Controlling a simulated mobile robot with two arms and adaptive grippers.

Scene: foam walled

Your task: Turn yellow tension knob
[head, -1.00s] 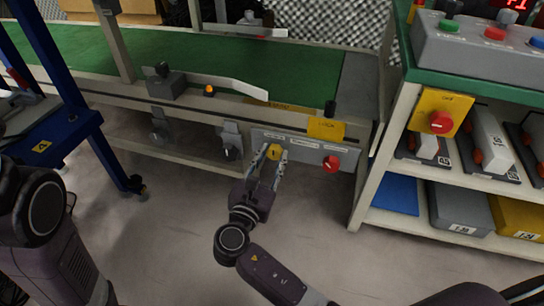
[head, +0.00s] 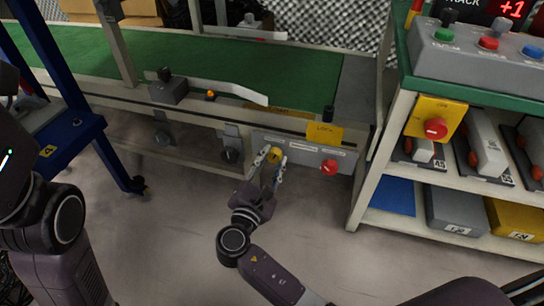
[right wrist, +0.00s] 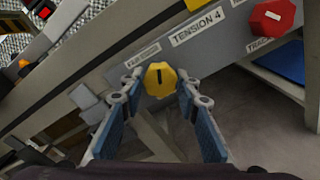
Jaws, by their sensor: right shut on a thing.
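The yellow tension knob (head: 274,156) sits on the grey panel (head: 303,158) on the conveyor's side. In the right wrist view the knob (right wrist: 160,80) is a faceted yellow disc with a dark mark running nearly upright, below a label reading TENSION 4. My right gripper (head: 270,162) has its fingers on either side of the knob and is shut on it. In the wrist view its blue-padded fingers (right wrist: 163,98) flank the knob. My left arm shows at the left edge of the head view; its gripper is out of view.
A red knob (head: 329,167) is on the same panel, right of my gripper. A shelf unit (head: 378,165) with bins stands at the right. A blue frame (head: 112,160) stands at the left. The floor below the panel is clear.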

